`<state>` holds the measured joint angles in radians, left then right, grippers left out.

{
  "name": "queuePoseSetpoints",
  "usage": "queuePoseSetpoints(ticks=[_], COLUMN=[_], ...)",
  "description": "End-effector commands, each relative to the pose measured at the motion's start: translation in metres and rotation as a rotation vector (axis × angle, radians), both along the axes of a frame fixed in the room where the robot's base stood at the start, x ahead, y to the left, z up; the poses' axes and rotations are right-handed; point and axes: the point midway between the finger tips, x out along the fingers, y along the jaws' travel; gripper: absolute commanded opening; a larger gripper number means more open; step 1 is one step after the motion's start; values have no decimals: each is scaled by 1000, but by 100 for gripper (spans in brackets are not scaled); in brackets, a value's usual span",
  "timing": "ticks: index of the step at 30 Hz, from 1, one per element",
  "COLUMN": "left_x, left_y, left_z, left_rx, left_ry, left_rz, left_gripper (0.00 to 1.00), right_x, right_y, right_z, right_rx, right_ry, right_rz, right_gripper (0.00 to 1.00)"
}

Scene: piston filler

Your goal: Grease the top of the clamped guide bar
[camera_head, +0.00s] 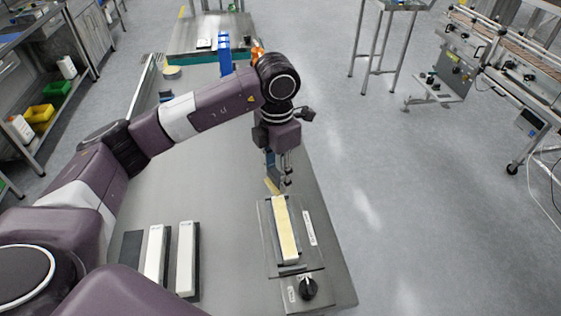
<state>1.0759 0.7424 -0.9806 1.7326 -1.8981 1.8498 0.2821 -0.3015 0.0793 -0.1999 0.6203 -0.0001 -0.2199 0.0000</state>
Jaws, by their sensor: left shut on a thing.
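The guide bar (285,232) lies in a clamp fixture (268,225) on the steel table at the lower right, with a black knob (308,288) at its near end. Its top looks pale yellow; I cannot tell whether that is grease. My left gripper (279,178) points down at the bar's far end. It is shut on a small tool with a tan end (272,186), perhaps a brush, partly hidden by the fingers. I cannot tell whether the tool touches the bar. My right gripper is not in view.
Two white bars (155,254) (186,257) lie on dark bases at the left of the table. A blue object (224,52) stands at the far end. The table middle is clear. A conveyor machine (460,62) stands off to the right.

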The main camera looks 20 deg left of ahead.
Motion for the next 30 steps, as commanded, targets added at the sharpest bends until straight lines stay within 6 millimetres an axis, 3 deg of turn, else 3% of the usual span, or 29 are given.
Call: queuePoseSetpoints(ticks=[11, 30], left_x=[3, 2], left_y=[12, 12], left_z=[33, 32], left_rx=[1, 2], left_ry=[-1, 1], left_rz=[5, -10], left_gripper=[14, 14], right_x=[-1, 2], right_y=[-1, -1], right_z=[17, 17], right_rx=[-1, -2], right_ry=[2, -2], right_rz=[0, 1], right_gripper=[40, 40])
